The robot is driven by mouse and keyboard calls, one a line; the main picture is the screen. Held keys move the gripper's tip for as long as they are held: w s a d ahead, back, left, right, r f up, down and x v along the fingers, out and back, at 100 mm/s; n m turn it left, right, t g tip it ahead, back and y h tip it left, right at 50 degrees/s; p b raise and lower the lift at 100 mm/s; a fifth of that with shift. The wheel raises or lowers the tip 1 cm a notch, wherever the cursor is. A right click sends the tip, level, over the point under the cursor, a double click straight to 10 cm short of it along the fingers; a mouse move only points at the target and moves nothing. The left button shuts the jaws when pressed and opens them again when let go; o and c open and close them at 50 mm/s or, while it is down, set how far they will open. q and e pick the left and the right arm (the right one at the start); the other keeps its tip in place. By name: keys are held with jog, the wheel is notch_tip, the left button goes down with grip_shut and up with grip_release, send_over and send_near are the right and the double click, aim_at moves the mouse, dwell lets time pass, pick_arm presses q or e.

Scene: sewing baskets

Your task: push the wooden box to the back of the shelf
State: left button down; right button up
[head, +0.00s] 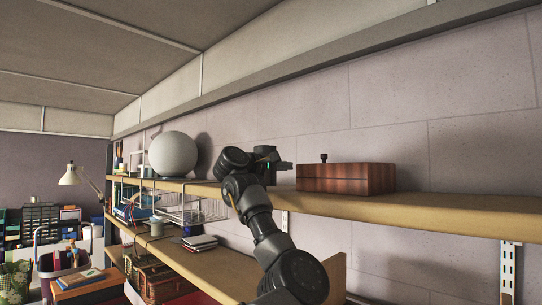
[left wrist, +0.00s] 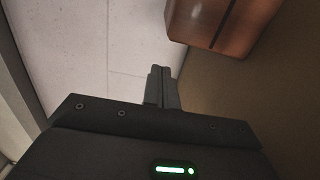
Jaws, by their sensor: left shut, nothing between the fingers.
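The wooden box (head: 345,179) is reddish brown with a dark seam and a small dark knob on top. It sits on the upper shelf (head: 440,206), in front of the wall. My left gripper (head: 288,166) is shut and empty, just left of the box, with its fingers pointing toward the box's side. In the left wrist view the shut fingertips (left wrist: 161,72) show apart from the box (left wrist: 212,20), which is cut off by the top edge. My right gripper is not in view.
A pale sphere (head: 173,155) and a wire rack (head: 182,207) are to the left of my arm. The upper shelf right of the box is clear. A wall bracket (head: 508,262) is below it.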

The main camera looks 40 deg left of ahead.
aim_at(308, 165)
pick_arm(q)
jog(key=d, duration=0.1)
jog(key=d+p, duration=0.1)
jog(key=d, duration=0.1)
jog(key=shift+w+d+r, duration=0.15)
jog(key=shift+w+d, duration=0.1)
jog(key=shift+w, duration=0.1)
jog(key=shift+d, duration=0.15)
jog(key=shift+s+a, duration=0.1)
jog(key=shift+a, duration=0.2)
jog(key=d+b, duration=0.1)
jog(key=d, duration=0.2)
jog(key=w+d+b, duration=0.1)
jog(key=d+b, duration=0.1)
jog(key=d, duration=0.1)
jog(key=shift+w+d+f, duration=0.15)
jog(key=shift+f, duration=0.05)
jog(key=shift+d, duration=0.2)
jog(key=shift+a+r, duration=0.1)
